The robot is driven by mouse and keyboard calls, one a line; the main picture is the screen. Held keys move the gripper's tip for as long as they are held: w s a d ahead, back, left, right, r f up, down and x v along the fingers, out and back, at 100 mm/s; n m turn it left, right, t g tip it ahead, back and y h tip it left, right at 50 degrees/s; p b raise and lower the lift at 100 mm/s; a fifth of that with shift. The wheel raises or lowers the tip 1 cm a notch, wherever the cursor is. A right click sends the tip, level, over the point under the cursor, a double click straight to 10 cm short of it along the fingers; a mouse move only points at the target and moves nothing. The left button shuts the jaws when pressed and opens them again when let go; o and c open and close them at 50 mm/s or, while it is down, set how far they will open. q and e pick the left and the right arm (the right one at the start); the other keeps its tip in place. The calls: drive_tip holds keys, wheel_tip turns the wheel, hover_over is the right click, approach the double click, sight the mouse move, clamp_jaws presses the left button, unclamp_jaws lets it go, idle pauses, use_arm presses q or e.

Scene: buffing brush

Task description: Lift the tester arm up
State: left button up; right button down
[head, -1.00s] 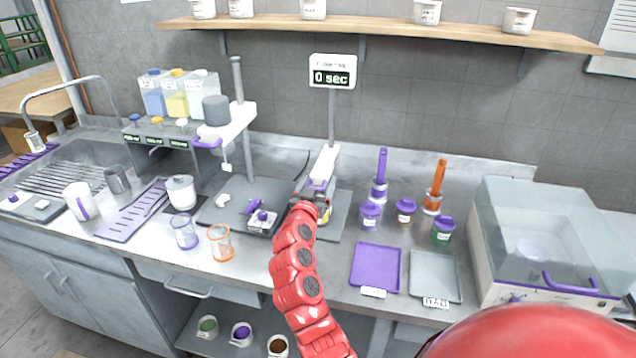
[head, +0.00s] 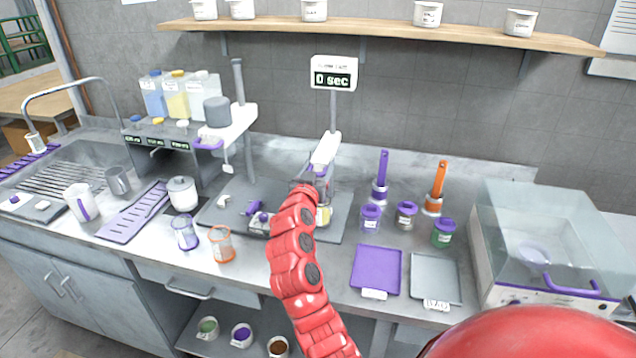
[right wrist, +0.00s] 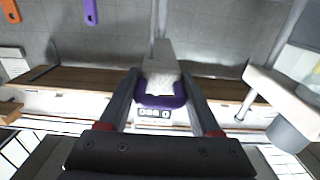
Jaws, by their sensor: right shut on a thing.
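The tester arm (head: 326,150) is white and joins the post under the "0 sec" display in the head view. It slopes down toward the front, above a grey base plate (head: 338,222). My right gripper (head: 312,180) is at its front end, partly hidden behind my red arm. In the right wrist view the white tester arm (right wrist: 160,62) ends in a purple handle (right wrist: 163,98). The handle lies between the two fingers of my right gripper (right wrist: 162,88), which is shut on it. A yellowish sample (head: 323,215) shows below the gripper. My left gripper is out of view.
A dispenser stand (head: 236,122) is left of the tester. Purple and orange brushes (head: 381,172) and small lidded jars stand to its right. A purple tray (head: 376,268), a grey tray (head: 434,278) and a clear-lidded machine (head: 545,245) are farther right. A shelf (head: 380,28) runs above.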

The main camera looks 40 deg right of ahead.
wheel_tip(320, 180, up, 7)
drive_tip(key=shift+c, duration=1.7)
unclamp_jaws()
drive_tip(key=shift+s+d, duration=0.1)
drive_tip(key=b+v, duration=0.5)
drive_tip(key=v, duration=1.2)
drive_tip(key=shift+s, duration=0.25)
